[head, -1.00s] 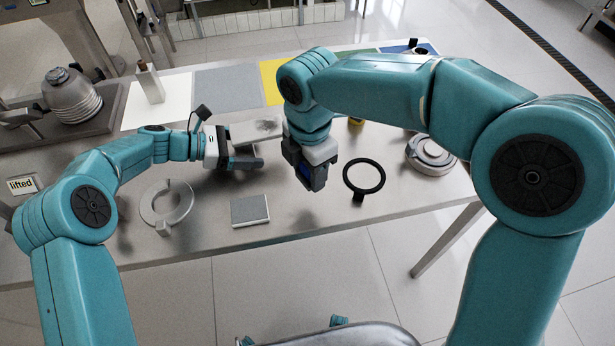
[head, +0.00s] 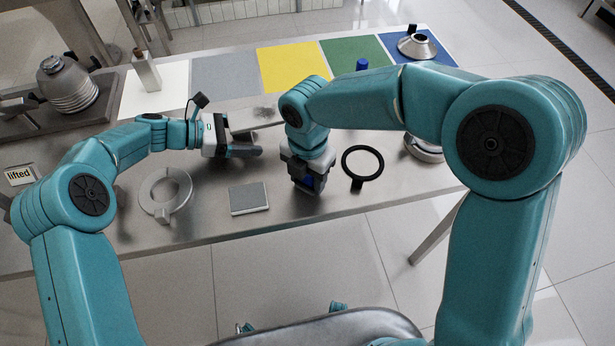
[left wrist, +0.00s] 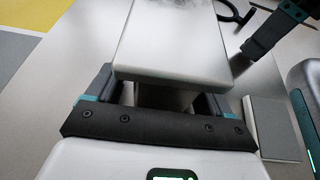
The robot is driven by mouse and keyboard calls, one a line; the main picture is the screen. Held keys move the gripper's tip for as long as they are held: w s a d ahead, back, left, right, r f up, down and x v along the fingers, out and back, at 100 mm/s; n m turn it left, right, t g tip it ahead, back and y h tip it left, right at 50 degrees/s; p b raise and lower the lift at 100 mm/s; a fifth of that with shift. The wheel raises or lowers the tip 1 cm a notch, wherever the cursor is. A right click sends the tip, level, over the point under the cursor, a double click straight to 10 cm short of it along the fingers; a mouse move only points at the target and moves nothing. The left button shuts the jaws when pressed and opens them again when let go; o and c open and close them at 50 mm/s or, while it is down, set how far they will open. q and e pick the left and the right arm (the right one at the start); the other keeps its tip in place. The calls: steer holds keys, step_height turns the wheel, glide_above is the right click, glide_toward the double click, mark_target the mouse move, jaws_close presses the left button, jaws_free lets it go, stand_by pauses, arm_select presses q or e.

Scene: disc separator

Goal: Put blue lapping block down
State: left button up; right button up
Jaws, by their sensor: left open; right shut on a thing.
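My right gripper (head: 307,183) is shut on the blue lapping block (head: 309,181). It points down over the table's near middle, between a grey-topped block and a black ring. Only a small blue part of the block shows between the dark fingers. I cannot tell whether it touches the table. My left gripper (head: 248,151) is open at the near side of a pale metal plate (head: 252,118). In the left wrist view the plate (left wrist: 172,45) lies ahead between and above its fingers, with a grey smudge at its far end.
The grey-topped block (head: 248,198) lies left of my right gripper, near the front table edge. The black ring (head: 377,153) lies close on its right. A grey ring (head: 147,191) lies further left. Coloured mats, including a yellow mat (head: 285,68), line the back. Bare table surrounds the grey-topped block.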

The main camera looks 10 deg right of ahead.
steer(key=shift+f, duration=0.55)
steer(key=o, duration=1.2)
steer(key=shift+f, duration=0.15)
step_height(320, 180, up, 12)
steer(key=shift+r, duration=0.25)
